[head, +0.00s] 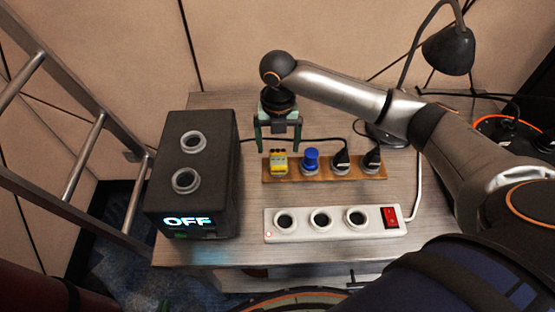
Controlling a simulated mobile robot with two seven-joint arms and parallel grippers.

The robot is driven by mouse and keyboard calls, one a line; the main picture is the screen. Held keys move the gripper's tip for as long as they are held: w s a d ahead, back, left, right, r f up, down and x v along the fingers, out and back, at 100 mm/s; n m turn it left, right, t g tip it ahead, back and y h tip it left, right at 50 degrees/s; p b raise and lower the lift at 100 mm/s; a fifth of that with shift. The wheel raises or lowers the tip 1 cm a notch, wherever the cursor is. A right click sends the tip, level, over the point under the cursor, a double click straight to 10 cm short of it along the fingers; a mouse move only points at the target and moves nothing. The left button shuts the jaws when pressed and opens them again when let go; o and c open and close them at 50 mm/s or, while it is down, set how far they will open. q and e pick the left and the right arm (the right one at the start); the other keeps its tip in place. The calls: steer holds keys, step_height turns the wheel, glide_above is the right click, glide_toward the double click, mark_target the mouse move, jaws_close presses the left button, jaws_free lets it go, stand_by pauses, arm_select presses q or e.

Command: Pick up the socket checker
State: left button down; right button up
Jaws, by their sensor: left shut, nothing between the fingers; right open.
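The socket checker appears to be the small yellow block (278,161) at the left end of a wooden holder strip (325,178) on the table. It stands upright. My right gripper (279,147) comes in from the right and points down just above and behind the yellow block. Its two green fingers are spread to either side of the block, open and empty. I cannot tell whether they touch it. My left gripper is not in view.
A blue plug (311,160) and two black plugs (341,160) (372,158) stand right of the block. A white power strip (336,232) with a red switch lies in front. A dark box (192,205) reading OFF stands left. A lamp (449,50) is at back right.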

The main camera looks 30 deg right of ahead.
mark_target(278, 157)
step_height(278, 157, down, 7)
steer(key=shift+w+d+r, duration=0.1)
steer(key=shift+d, duration=0.05)
stand_by(0.4)
jaws_close()
stand_by(0.6)
